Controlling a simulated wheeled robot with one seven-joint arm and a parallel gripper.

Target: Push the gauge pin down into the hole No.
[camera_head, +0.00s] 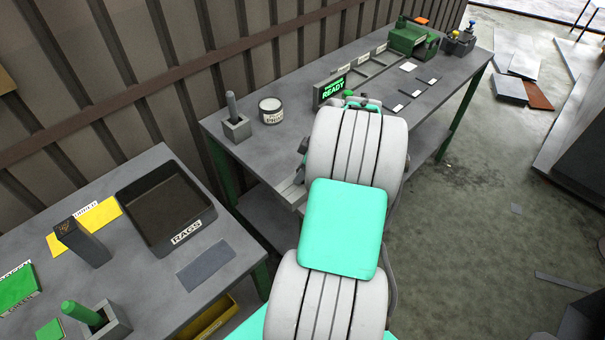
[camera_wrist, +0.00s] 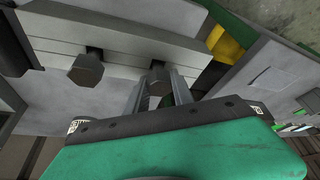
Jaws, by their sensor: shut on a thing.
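In the wrist view, my gripper (camera_wrist: 158,92) is shut on a dark pin with a faceted head (camera_wrist: 158,78), which I take to be the gauge pin. The pin stands at a dark opening in a pale grey block (camera_wrist: 130,60). How deep it sits cannot be told. A second dark faceted pin (camera_wrist: 86,70) stands at another opening in the same block, to the left and apart from my fingers. No hole number is legible. In the head view my arm hides the fingers and the held pin.
In the head view, a long grey bench (camera_head: 262,150) carries a green READY display (camera_head: 333,90), a white tin (camera_head: 271,110), a grey holder with a rod (camera_head: 236,128) and a green machine (camera_head: 412,38). A nearer table holds a black RAGS tray (camera_head: 188,236).

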